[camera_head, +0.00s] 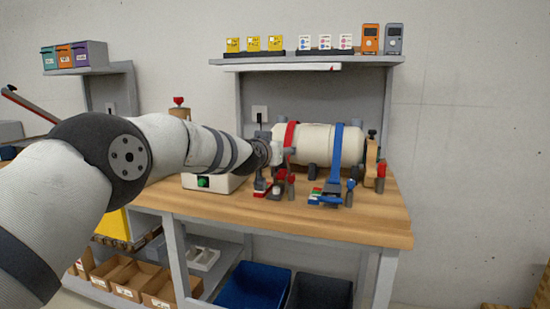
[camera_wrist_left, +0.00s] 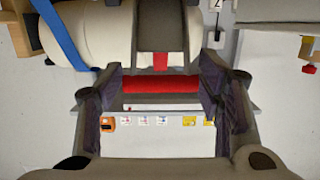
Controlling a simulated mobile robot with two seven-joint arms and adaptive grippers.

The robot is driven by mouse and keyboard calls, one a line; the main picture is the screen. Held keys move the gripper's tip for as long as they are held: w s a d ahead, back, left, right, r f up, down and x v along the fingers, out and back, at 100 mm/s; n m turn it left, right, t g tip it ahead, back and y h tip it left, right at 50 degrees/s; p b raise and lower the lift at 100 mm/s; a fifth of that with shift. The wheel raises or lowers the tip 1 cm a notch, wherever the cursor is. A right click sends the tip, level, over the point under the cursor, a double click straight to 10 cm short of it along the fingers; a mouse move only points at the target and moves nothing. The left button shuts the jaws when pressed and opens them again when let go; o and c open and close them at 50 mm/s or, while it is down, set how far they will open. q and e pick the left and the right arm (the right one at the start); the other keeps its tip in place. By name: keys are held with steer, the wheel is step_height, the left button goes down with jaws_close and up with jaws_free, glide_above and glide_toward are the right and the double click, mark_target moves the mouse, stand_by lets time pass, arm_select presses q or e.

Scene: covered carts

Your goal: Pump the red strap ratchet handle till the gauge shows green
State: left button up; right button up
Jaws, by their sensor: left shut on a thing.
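A white cylinder (camera_head: 312,144) lies on the wooden workbench with a red strap (camera_head: 290,135) around its left part and a blue strap (camera_head: 338,146) around its right part. My left gripper (camera_head: 281,154) is at the red strap's side, in front of the cylinder. In the left wrist view the red handle (camera_wrist_left: 160,84) lies across between the fingers of my left gripper (camera_wrist_left: 158,92), which is shut on it. Red and dark ratchet parts (camera_head: 277,190) show below the gripper; I cannot read the red strap's gauge. My right gripper is not in view.
The blue ratchet (camera_head: 328,193) with a small coloured gauge sits close on the right. A wooden cradle (camera_head: 371,163) stands at the cylinder's right end. A box with a green button (camera_head: 203,183) is left, under my arm. A shelf (camera_head: 300,60) hangs above.

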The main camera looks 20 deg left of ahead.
arm_select(q)
steer(key=shift+w+a+r+g, duration=0.1)
steer(key=shift+w+r+g, duration=0.4)
steer(key=shift+w+g, duration=0.15)
steer(key=o, duration=1.7)
